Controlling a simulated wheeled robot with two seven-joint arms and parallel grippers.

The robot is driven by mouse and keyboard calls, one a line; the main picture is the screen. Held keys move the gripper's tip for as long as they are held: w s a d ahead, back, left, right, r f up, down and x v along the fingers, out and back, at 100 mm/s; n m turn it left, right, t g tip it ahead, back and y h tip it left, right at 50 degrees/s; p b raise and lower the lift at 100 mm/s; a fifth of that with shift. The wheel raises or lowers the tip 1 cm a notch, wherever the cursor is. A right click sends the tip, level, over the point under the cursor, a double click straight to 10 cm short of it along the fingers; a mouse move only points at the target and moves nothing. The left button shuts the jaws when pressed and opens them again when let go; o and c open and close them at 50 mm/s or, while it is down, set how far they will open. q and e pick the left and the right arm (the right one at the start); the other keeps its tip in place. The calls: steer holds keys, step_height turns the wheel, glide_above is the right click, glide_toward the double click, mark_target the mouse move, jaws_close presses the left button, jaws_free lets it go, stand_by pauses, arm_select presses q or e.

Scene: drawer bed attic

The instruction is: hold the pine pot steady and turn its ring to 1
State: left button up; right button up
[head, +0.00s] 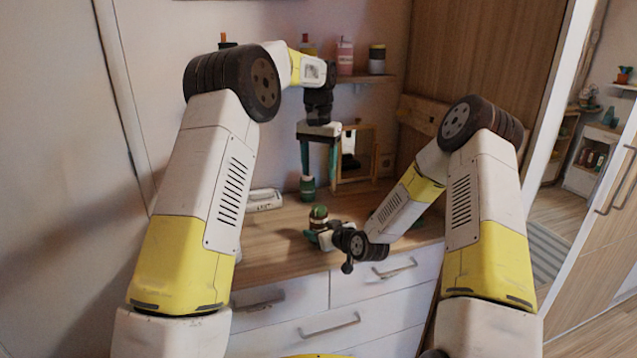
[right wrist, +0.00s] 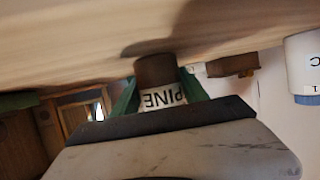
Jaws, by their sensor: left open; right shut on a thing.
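The pine pot (head: 318,213) stands on the wooden dresser top, with a green and dark upper part in the head view. In the right wrist view, the pot (right wrist: 160,97) shows a brown end and a white label reading PINE, upside down in the picture. My right gripper (head: 318,236) is shut on the pot from the side; its teal fingers flank the label. My left gripper (head: 318,178) points down above the dresser, open, behind and above the pot, apart from it. The ring's setting is too small to read.
A small green jar (head: 307,190) seems to stand by my left fingertips. A white box (head: 264,199) lies left on the dresser top (head: 270,240). A framed mirror (head: 355,158) stands at the back, with a shelf of bottles above. A white cylinder (right wrist: 304,65) shows in the right wrist view.

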arm_select(q)
steer(key=shift+r, duration=0.35)
arm_select(e)
steer(key=o, duration=1.6)
